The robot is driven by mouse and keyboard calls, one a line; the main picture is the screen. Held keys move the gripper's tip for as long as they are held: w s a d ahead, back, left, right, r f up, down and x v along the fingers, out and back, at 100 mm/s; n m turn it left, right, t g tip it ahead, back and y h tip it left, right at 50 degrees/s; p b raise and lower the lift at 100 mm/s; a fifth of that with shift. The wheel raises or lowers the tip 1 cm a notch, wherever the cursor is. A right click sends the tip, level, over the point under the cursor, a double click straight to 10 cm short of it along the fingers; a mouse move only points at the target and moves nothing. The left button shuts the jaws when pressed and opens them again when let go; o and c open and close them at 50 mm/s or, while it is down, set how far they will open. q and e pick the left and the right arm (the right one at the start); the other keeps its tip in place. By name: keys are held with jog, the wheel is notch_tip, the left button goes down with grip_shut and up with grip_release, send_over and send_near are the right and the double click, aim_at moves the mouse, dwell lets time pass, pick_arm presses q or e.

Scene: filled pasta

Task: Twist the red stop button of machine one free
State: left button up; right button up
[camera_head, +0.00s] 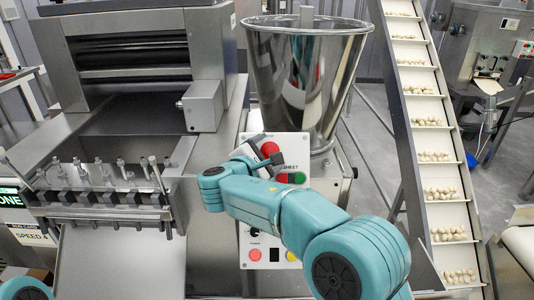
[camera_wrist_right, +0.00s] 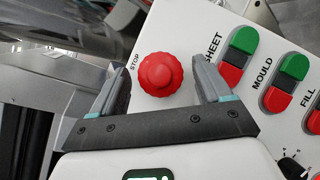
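The red stop button (camera_wrist_right: 160,74) is a round knob on the white control panel, with the word STOP beside it in the right wrist view. In the head view the red button (camera_head: 270,149) shows in part at the top of the panel (camera_head: 297,141), behind my right gripper (camera_head: 262,154). In the right wrist view my right gripper (camera_wrist_right: 165,88) is open, one finger on each side of the button, with gaps between fingers and button. How deep the fingertips reach is hard to tell. My left gripper is not in view.
Green and red switches labelled SHEET (camera_wrist_right: 236,55), MOULD (camera_wrist_right: 284,82) and FILL sit right of the button. A steel hopper (camera_head: 305,75) stands behind the panel. A conveyor (camera_head: 433,150) with pasta pieces rises at the right. The roller machine (camera_head: 60,140) fills the left.

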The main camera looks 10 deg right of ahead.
pick_arm(q)
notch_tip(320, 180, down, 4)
jog(key=b, duration=0.3)
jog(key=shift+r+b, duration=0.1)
jog(key=shift+b, duration=0.3)
pick_arm(e)
jog(key=v, duration=1.6)
jog(key=shift+s, duration=0.25)
jog(key=shift+r, duration=0.1)
